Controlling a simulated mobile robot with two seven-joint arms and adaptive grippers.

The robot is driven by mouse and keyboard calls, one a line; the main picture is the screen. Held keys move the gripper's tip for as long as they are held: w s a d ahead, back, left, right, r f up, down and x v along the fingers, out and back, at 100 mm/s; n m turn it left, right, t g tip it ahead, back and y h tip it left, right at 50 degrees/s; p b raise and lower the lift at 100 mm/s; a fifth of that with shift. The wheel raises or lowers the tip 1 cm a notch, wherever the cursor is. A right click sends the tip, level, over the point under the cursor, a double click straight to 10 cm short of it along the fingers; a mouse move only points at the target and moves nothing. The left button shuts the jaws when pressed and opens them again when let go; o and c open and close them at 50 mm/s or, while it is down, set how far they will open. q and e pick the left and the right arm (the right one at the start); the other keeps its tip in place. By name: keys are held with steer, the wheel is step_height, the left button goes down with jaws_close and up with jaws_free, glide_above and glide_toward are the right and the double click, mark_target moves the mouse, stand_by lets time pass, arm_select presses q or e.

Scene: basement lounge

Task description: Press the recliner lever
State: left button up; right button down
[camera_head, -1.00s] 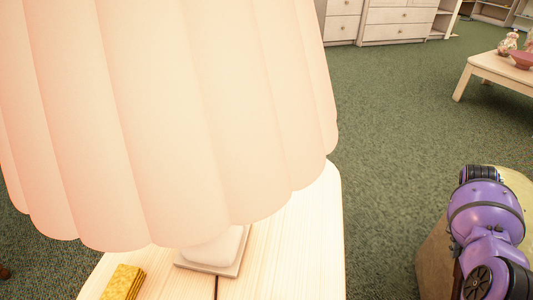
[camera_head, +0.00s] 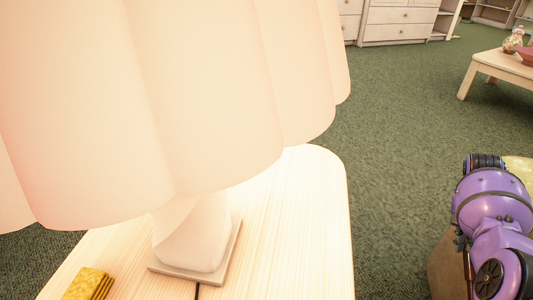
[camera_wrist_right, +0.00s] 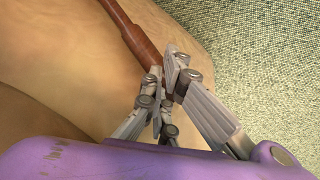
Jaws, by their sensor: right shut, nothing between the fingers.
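The recliner lever (camera_wrist_right: 132,30) is a reddish-brown rod in the right wrist view, running from the top edge down toward the middle along the tan side of the recliner (camera_wrist_right: 62,65). My right gripper (camera_wrist_right: 172,72) is shut and empty, its grey fingertips at the lever's lower end. They overlap the lever there; I cannot tell if they touch it. In the head view, part of the recliner (camera_head: 446,262) shows behind my purple right arm at the lower right; the lever and fingertips are hidden there. My left gripper is not in view.
A large pleated lamp (camera_head: 215,100) fills the left of the head view, on a pale wooden table (camera_head: 315,235) with a yellow block (camera_head: 88,284). A low table (camera_head: 503,66) and drawers (camera_head: 400,17) stand farther back. Green carpet (camera_head: 400,130) between is clear.

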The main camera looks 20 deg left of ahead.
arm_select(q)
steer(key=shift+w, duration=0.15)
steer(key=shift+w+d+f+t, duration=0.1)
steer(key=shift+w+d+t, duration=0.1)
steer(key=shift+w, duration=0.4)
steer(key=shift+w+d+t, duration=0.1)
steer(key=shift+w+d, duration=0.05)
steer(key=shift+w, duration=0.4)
arm_select(e)
steer(key=v, duration=1.2)
